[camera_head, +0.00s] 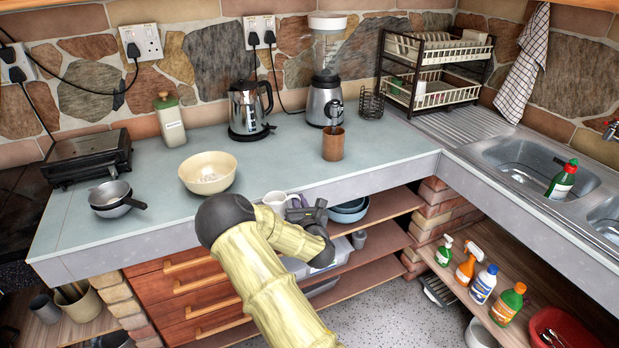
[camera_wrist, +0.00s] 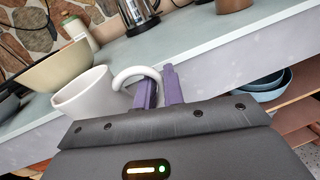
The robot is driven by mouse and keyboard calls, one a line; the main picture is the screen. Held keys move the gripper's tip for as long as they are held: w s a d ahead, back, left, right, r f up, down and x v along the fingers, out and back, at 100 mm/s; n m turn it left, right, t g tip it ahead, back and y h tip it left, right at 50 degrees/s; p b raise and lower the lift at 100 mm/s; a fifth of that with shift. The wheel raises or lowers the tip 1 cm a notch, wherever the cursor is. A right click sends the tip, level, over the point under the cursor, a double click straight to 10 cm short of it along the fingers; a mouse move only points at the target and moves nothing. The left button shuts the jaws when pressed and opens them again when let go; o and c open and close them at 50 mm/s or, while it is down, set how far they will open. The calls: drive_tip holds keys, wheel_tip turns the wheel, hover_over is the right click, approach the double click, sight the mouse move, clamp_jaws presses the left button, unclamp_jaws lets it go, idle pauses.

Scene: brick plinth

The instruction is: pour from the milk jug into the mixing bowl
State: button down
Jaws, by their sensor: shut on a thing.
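The milk jug (camera_wrist: 82,97) is plain white with a curved handle. My gripper (camera_wrist: 158,85) is shut on that handle with its purple fingers. In the head view the jug (camera_head: 274,201) shows small beside my gripper (camera_head: 298,206), near the counter's front edge and partly hidden by my arm. It looks roughly upright; its contents cannot be seen. The mixing bowl (camera_head: 207,184) is cream and wide, standing on the counter to the left of the jug. In the wrist view the bowl (camera_wrist: 60,62) shows behind the jug, apart or touching I cannot tell.
On the counter (camera_head: 290,150) stand a kettle (camera_head: 247,110), a blender (camera_head: 323,103), a brown cup (camera_head: 333,145), a green-lidded canister (camera_head: 169,122) and nested pans (camera_head: 112,195). The counter between bowl and brown cup is clear.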

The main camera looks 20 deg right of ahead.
drive_tip(key=s+a+f, duration=0.3)
drive_tip(key=f, duration=0.3)
drive_tip(key=s+a+f+n+y, duration=0.1)
drive_tip(key=s+a+f, duration=0.2)
drive_tip(key=f, duration=0.3)
drive_tip(key=s+a+f, duration=0.3)
drive_tip(key=a+f, duration=0.2)
drive_tip(key=f, duration=0.1)
drive_tip(key=shift+s+a+f+y, duration=0.25)
drive_tip(key=shift+y, duration=0.15)
drive_tip(key=shift+a, duration=0.1)
